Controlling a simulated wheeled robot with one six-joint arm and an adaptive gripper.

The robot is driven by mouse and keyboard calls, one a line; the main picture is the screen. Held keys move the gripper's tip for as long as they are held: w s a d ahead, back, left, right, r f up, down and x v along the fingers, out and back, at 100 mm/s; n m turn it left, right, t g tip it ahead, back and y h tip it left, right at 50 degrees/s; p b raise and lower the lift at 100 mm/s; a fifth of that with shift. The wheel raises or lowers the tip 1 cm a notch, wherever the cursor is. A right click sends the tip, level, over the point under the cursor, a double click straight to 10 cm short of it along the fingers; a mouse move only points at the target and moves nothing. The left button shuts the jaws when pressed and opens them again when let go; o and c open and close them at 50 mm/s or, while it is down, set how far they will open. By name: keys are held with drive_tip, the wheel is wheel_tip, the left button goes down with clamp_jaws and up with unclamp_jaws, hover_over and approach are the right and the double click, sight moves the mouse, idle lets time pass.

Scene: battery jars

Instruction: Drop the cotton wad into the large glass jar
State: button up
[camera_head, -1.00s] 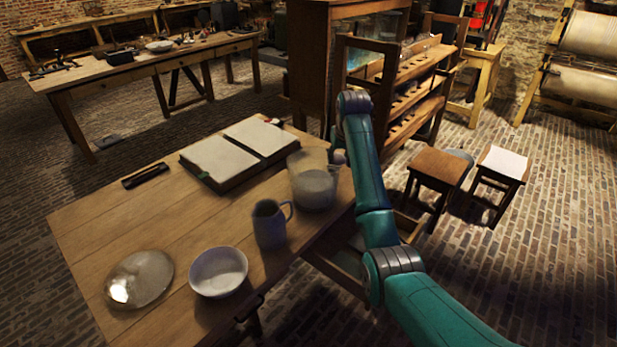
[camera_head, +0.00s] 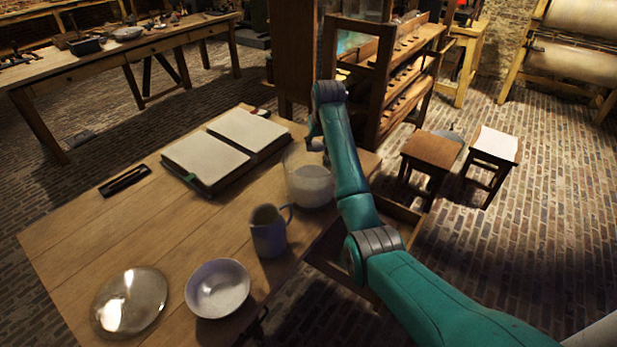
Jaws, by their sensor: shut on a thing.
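The large glass jar (camera_head: 309,187) stands near the right edge of the wooden table (camera_head: 95,222). It is clear, with a pale greyish mass or band in its lower part. My gripper (camera_head: 317,143) points down at the jar's mouth, over its right part, and is mostly hidden by my arm. A small pale bit, apparently the cotton wad (camera_head: 318,145), shows at the fingertips. I cannot tell whether it is above the rim or just inside it.
A blue-grey jug (camera_head: 269,236) stands close in front of the jar.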

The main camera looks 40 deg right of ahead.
drive_tip(key=shift+f, duration=1.45)
drive_tip(key=o, duration=1.1)
drive_tip(key=v, duration=1.2)
